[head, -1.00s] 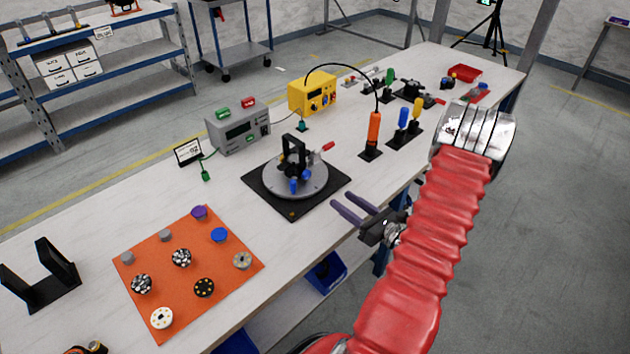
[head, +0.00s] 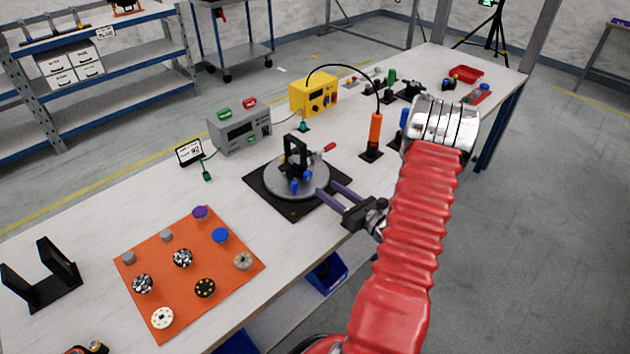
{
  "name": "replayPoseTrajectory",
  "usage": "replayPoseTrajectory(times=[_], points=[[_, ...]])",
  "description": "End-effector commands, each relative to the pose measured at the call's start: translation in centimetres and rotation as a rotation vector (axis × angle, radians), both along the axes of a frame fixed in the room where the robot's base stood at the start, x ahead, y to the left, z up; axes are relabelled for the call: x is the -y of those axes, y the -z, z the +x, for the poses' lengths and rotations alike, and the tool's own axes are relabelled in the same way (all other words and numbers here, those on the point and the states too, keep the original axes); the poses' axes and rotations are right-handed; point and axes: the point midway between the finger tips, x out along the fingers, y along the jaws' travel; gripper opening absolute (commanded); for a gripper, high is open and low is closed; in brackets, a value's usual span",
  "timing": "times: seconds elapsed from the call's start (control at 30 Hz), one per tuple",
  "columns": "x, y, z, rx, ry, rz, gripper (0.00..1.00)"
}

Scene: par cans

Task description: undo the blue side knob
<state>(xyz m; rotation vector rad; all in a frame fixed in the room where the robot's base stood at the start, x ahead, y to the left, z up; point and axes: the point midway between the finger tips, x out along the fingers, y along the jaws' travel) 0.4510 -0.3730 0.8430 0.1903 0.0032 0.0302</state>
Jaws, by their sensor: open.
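A round grey turntable fixture (head: 272,178) sits on a black square base (head: 262,196) near the middle of the bench. A black upright bracket (head: 296,150) stands on it. Small blue knobs show low on the fixture's front, one at the front (head: 294,187) and one a little right of it (head: 308,174). I cannot tell for certain which is the side knob. A red handle (head: 329,148) sticks out to the right. My gripper (head: 326,191) is open, its two purple-grey fingers reaching left at the fixture's right front edge. I cannot tell whether the fingertips touch anything.
An orange mat (head: 190,270) with several round parts lies at the front left. A black cradle (head: 42,285) stands left of it. Grey (head: 240,128) and yellow (head: 313,94) instrument boxes stand behind the fixture. An orange screwdriver (head: 376,132) stands upright right of it.

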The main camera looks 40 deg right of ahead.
Motion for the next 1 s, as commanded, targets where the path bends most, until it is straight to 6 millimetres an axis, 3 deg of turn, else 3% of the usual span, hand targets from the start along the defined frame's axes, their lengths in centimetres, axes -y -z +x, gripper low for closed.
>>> replayPoseTrajectory(times=[0.3, 0.5, 0.87, 1.0], points=[[-0.3, 0.0, 4.8, 0.001, -0.003, 0.000, 0.43], [-0.3, 0.0, 6.8, -0.001, -0.002, 0.000, 0.43], [-0.2, 0.0, 7.2, 0.000, 0.001, 0.001, 0.43], [-0.2, 0.0, 7.2, 0.000, 0.001, 0.001, 0.34]])
